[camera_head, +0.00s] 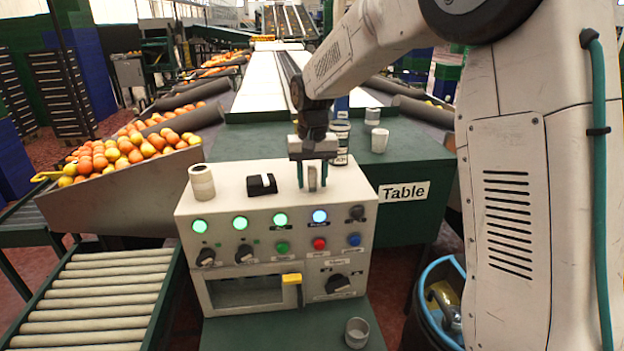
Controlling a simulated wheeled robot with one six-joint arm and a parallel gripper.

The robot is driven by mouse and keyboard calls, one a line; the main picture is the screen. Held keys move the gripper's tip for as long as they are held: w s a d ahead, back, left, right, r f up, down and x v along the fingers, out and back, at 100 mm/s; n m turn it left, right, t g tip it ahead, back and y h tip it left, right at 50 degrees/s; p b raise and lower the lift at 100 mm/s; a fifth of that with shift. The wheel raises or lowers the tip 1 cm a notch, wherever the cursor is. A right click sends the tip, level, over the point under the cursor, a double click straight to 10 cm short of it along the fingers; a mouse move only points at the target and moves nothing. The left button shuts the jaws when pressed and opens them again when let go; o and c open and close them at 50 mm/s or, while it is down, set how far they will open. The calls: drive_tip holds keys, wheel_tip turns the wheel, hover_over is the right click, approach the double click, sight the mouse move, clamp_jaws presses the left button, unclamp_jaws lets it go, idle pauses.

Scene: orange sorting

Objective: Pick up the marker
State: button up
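I cannot make out a marker with certainty in this view. My gripper (312,174) points down over the top of the white control box (225,222). Its two thin dark fingers are apart. A small grey upright object (312,179) shows between them, with what look like narrow gaps on both sides; I cannot tell what it is or whether it is touched. A black block with a white top (262,185) lies on the box to the left of my gripper. A pale roll or stack (202,182) stands at the box's left end.
The green table (420,152) behind carries a can (341,140) and light cups (379,140). A grey cup (357,332) stands in front of the box. Oranges (125,152) fill a chute at left above a roller conveyor (100,300). A blue bin (440,280) is at right.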

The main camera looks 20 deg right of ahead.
clamp_jaws()
drive_tip(key=shift+r, duration=0.1)
